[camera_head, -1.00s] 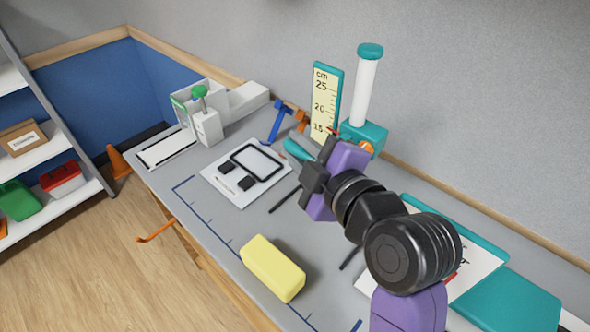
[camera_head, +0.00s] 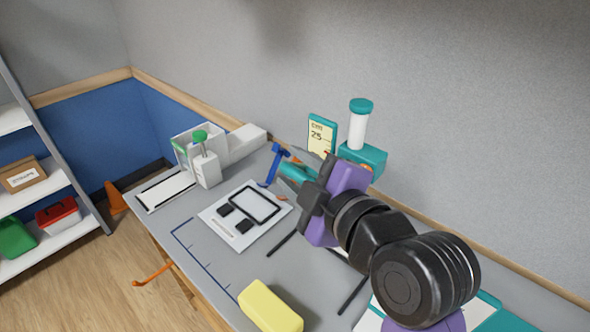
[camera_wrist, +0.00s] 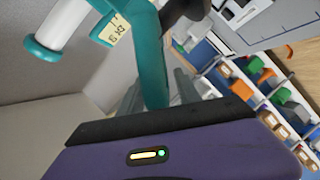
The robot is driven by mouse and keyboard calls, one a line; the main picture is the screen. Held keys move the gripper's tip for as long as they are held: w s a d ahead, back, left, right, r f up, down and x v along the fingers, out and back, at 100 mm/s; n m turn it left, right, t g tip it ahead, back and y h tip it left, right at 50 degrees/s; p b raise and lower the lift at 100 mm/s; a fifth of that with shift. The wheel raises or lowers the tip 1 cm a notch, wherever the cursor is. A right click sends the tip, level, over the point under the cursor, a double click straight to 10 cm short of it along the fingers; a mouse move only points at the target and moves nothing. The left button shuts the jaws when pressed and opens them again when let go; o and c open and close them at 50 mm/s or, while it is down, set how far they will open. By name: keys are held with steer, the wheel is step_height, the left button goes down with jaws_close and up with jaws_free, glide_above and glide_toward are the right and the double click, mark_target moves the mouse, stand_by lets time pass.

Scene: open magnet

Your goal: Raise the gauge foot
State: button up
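The height gauge stands at the back of the bench in the head view, with a white column (camera_head: 358,132), a teal carriage (camera_head: 362,157) and a pale cm scale (camera_head: 321,133). The teal gauge foot (camera_head: 294,173) pokes out left of my gripper (camera_head: 312,190). In the wrist view the foot (camera_wrist: 150,68) runs between the grey fingers (camera_wrist: 160,92), which appear shut on it. The white column (camera_wrist: 62,28) and scale (camera_wrist: 113,31) are at upper left there. My gripper hides the lower scale and the gauge's base in the head view.
A blue hammer-like tool (camera_head: 273,166) lies left of my gripper. A white board with black pads (camera_head: 245,214) and a yellow block (camera_head: 270,308) are on the bench. A white device with a green knob (camera_head: 204,160) stands at the back left.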

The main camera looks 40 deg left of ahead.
steer(key=shift+s, duration=0.1)
steer(key=b+v, duration=0.2)
steer(key=v, duration=0.5)
steer(key=shift+d, duration=0.35)
steer(key=shift+s, duration=0.1)
